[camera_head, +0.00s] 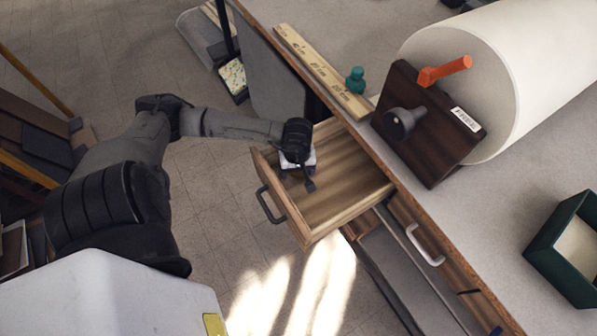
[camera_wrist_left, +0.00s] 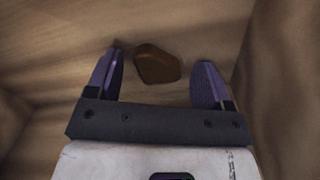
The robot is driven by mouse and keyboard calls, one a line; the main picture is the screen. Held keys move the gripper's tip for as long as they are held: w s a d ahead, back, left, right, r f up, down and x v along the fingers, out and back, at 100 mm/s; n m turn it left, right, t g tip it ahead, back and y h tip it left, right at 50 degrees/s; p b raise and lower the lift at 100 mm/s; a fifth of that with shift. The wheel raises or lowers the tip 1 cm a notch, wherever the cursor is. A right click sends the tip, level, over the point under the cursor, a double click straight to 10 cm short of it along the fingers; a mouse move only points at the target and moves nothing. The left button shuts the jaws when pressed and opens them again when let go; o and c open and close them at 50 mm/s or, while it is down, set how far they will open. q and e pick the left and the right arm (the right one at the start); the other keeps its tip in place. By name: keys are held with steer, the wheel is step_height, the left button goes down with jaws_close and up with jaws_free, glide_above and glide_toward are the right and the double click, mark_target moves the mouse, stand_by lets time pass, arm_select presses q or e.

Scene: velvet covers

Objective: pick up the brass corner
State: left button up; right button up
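The brass corner appears as a small brown, rounded-angular piece (camera_wrist_left: 157,64) on the drawer floor in the left wrist view. My left gripper (camera_wrist_left: 160,82) is open, with one finger on either side of the piece in that view. I cannot tell whether the fingers touch it or how far above it they are. In the head view my left gripper (camera_head: 306,181) reaches down into the open wooden drawer (camera_head: 345,193), near its handle end; the piece is hidden there. My right gripper is not in view.
The drawer walls (camera_wrist_left: 285,90) stand close around the gripper. On the table are a wooden ruler (camera_head: 322,72), a teal knob-like object (camera_head: 355,80), a dark board with an orange handle (camera_head: 432,130), a large white roll (camera_head: 525,60) and a green box (camera_head: 560,255).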

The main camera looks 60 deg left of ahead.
arm_select(q)
steer(key=c, duration=0.9)
steer(key=shift+r, duration=0.1)
